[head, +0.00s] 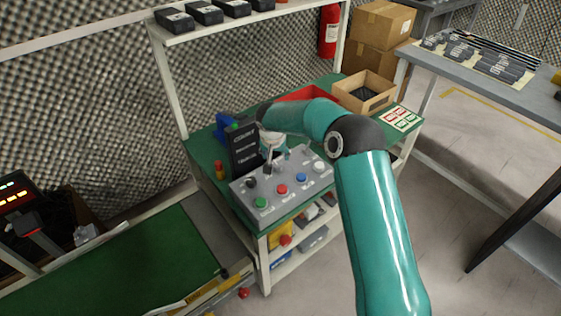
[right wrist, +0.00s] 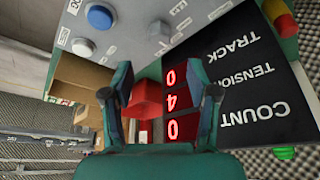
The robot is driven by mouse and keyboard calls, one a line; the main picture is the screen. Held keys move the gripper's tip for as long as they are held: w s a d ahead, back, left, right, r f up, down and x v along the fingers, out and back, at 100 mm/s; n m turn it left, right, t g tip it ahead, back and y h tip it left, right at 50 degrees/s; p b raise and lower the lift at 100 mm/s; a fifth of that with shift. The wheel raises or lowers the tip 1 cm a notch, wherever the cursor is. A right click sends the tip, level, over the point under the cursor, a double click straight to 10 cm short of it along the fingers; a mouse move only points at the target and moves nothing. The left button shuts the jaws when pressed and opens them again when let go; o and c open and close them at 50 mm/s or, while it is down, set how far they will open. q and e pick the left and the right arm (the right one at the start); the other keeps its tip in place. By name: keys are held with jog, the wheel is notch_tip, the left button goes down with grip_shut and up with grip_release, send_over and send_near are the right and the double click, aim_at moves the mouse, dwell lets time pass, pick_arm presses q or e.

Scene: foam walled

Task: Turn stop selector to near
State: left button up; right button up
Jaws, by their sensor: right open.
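The grey control panel (head: 285,198) sits on the green bench and carries green, red, blue and white controls in front. A dark knob (head: 251,183) is at its back left. My right gripper (head: 269,164) is over the back of the panel, pointing down. In the right wrist view its two fingers (right wrist: 164,80) are apart with nothing held. A grey knob (right wrist: 158,29) shows beyond the gap between them, apart from both. I cannot read the labels, so I cannot tell which knob is the stop selector or where it points. My left gripper is not in view.
A black display (head: 244,150) with red digits stands behind the panel, close to my right gripper. A red tray (head: 308,94) and an open box (head: 365,92) are at the back right. A small red-yellow post (head: 219,170) stands left of the display.

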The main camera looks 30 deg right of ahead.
aim_at(277, 164)
jog(key=p+x, duration=0.1)
jog(key=x, duration=0.7)
jog(key=shift+w+d+f, duration=0.15)
jog(key=shift+f, duration=0.2)
